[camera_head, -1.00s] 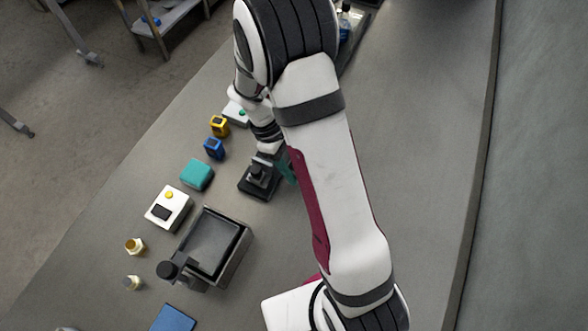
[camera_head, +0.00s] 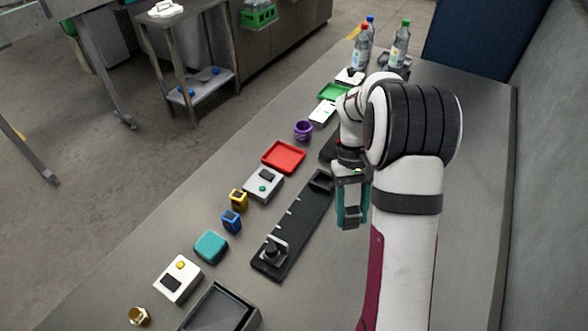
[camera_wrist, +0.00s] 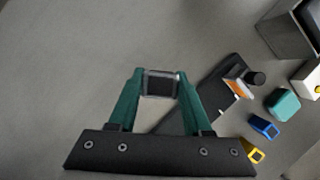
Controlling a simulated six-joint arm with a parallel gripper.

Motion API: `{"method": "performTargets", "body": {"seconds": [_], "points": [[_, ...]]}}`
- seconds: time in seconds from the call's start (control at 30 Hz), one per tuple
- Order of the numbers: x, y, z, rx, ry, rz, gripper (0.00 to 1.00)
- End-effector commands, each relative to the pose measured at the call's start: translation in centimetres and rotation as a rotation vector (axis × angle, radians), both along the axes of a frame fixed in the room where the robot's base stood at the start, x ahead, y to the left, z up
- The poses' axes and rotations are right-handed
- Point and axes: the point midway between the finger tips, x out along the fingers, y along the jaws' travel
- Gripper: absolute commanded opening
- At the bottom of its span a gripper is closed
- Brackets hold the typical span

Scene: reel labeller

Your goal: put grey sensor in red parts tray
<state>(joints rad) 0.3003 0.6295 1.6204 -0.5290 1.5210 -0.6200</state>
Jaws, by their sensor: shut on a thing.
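My gripper (camera_head: 352,215) hangs at the right of the black rail fixture in the head view, its green fingers pointing down. In the wrist view my gripper (camera_wrist: 160,85) is shut on the grey sensor (camera_wrist: 160,86), a small dark-grey block with lighter edges, held between the fingertips. In the head view the sensor is hard to make out between the fingers. The red parts tray (camera_head: 283,157) is a shallow square lying flat on the table, to the left of and farther off than my gripper. Its floor looks empty.
The long black rail fixture (camera_head: 292,228) lies between gripper and near parts. A white-grey box (camera_head: 263,185), yellow block (camera_head: 238,200), blue block (camera_head: 231,221) and teal block (camera_head: 211,247) line the left. A purple cup (camera_head: 303,130) and bottles (camera_head: 400,45) stand beyond the tray.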

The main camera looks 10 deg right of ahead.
Motion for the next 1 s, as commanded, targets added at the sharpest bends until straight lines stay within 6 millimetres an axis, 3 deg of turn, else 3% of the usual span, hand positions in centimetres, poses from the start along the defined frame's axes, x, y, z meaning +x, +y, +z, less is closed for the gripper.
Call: {"method": "performTargets", "body": {"seconds": [0.2, 0.7, 0.9, 1.0], "points": [[7.2, -0.4, -0.3, 0.003, 0.001, -0.770, 0.00], [20.4, -1.1, 0.5, 0.004, -0.004, -2.311, 0.00], [24.6, -1.6, 0.9, 0.004, -0.006, -2.817, 0.00], [25.7, -1.8, 1.2, 0.005, -0.003, -2.961, 0.00]]}}
